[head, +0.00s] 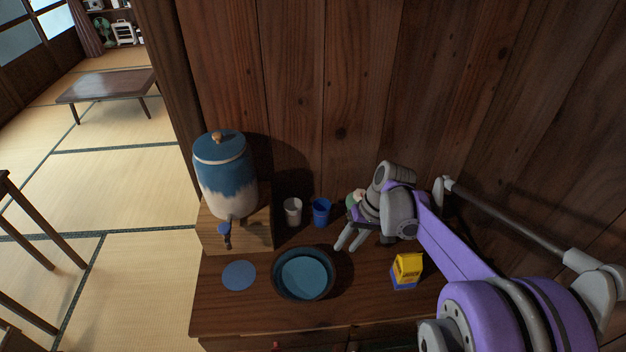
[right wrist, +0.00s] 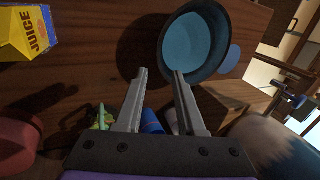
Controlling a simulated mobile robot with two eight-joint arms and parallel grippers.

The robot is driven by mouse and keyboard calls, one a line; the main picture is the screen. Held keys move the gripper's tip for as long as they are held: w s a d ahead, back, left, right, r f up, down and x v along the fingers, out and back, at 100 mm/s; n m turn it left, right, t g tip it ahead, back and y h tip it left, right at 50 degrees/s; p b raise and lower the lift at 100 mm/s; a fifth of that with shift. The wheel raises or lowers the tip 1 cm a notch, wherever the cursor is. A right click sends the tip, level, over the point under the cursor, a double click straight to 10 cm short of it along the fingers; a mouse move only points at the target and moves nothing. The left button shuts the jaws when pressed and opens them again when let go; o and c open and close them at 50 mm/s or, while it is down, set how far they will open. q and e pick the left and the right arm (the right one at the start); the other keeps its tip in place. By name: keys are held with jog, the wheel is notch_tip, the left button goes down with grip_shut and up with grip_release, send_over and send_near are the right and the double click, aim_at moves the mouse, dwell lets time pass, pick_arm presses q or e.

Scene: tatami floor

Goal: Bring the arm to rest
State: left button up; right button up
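My right gripper (head: 350,240) is over the wooden cabinet top, to the right of the dark round basin with a blue inside (head: 278,286). Its two fingers are apart with nothing between them, as the right wrist view (right wrist: 160,75) also shows. The purple right arm reaches in from the lower right of the head view. My left gripper is in neither view.
A blue and cream dispenser (head: 222,175) stands on a wooden box (head: 255,235). A white cup (head: 293,211), blue cup (head: 321,212), yellow juice carton (head: 407,270) and blue disc (head: 239,275) are close by. A wooden wall (head: 330,90) rises behind.

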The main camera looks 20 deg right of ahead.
jog(key=s+a+n+t+h, duration=0.1)
jog(key=s+a, duration=0.3)
jog(key=s, duration=0.4)
jog(key=s+a+n+t+h, duration=0.1)
jog(key=s+a+t+h, duration=0.2)
jog(key=s+a, duration=0.2)
jog(key=s, duration=0.3)
jog(key=shift+n+t, duration=0.3)
